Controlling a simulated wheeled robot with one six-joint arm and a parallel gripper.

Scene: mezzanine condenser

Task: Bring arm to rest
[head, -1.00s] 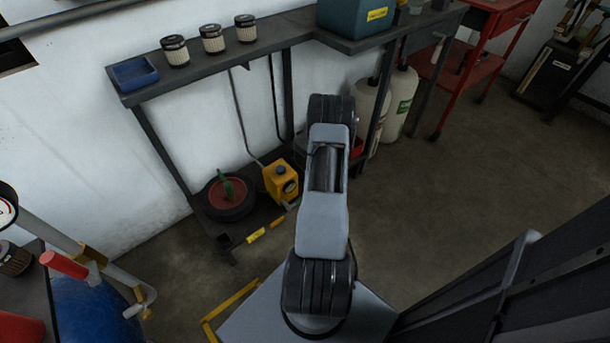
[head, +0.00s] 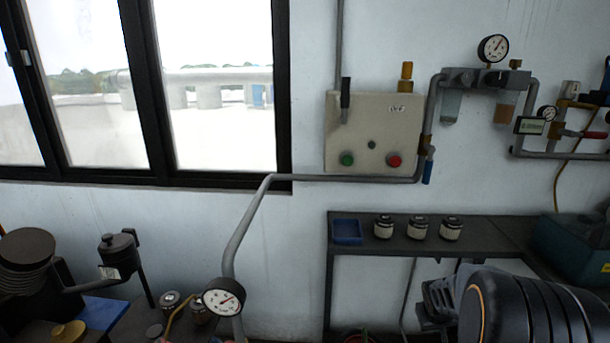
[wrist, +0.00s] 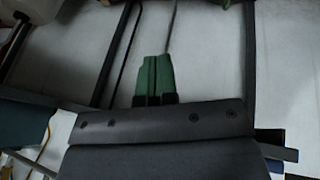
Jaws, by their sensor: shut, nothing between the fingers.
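My gripper (wrist: 153,62) shows in the wrist view with its two green fingers side by side and shut, nothing between them. Behind the fingers is the pale wall with dark shelf legs in front; I cannot tell how far off they are. In the head view, only part of my arm (head: 535,312) shows at the lower right, in front of the shelf. My gripper's fingers cannot be made out there.
A dark shelf (head: 470,229) holds a blue tray (head: 346,231), several filter jars and a teal box (head: 575,248). A control box (head: 372,130) and pipes with gauges hang on the wall. A pipe gauge (head: 223,297) stands lower left, beside a cluttered bench.

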